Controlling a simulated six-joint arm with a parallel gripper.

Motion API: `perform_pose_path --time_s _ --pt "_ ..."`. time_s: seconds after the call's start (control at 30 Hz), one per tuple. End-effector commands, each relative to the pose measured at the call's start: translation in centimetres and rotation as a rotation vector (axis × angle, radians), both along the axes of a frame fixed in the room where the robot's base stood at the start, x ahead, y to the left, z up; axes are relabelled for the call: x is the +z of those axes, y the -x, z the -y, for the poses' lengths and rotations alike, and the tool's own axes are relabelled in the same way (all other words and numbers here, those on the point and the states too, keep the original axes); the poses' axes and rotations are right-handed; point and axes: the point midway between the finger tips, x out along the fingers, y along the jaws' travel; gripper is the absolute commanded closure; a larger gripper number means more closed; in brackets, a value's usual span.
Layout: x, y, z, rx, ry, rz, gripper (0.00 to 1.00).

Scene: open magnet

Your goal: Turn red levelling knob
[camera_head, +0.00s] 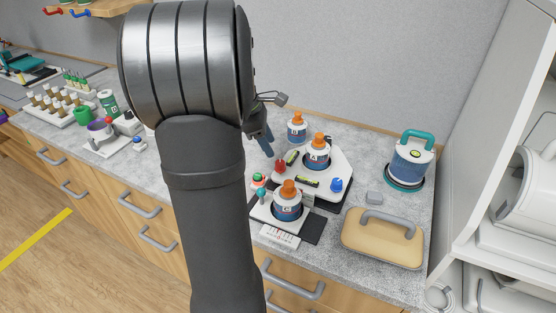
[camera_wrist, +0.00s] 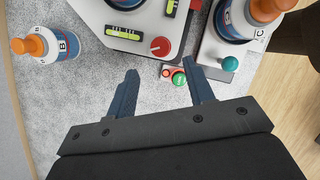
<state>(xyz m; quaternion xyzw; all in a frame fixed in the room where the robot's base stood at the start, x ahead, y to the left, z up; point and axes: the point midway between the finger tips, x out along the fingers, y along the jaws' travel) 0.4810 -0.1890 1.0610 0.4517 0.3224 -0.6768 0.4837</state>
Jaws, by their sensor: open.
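The red levelling knob (camera_wrist: 160,46) sits at a corner of the white levelling platform (camera_wrist: 119,14) in the wrist view. In the head view the knob (camera_head: 280,167) is at the platform's left side. My gripper (camera_wrist: 160,70) is open and empty; its two blue fingers point towards the knob, with the tips apart from it. The knob lies ahead of the gap between the tips. In the head view my gripper (camera_head: 263,137) is above and left of the knob, partly hidden by my arm.
A small box with red and green buttons (camera_wrist: 179,78) is close to the right finger. A teal knob (camera_wrist: 230,64) is farther right. Orange-capped bottles (camera_head: 297,128) stand around. A blue knob (camera_head: 336,185) is on the platform's right. A handled tan lid (camera_head: 380,240) lies front right.

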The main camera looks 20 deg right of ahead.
Motion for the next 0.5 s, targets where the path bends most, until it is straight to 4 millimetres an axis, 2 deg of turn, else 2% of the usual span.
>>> perform_pose_path --time_s 0.03,0.2,0.4,0.5 --pt "-1.2 0.2 0.4 -0.001 -0.002 -0.006 0.52" --pt "-4.2 0.6 1.6 -0.002 -0.001 -0.003 0.52" --pt "-6.4 0.9 2.5 -0.001 0.000 -0.001 0.52" --pt "-6.8 1.0 2.7 -0.002 0.000 -0.001 0.52"
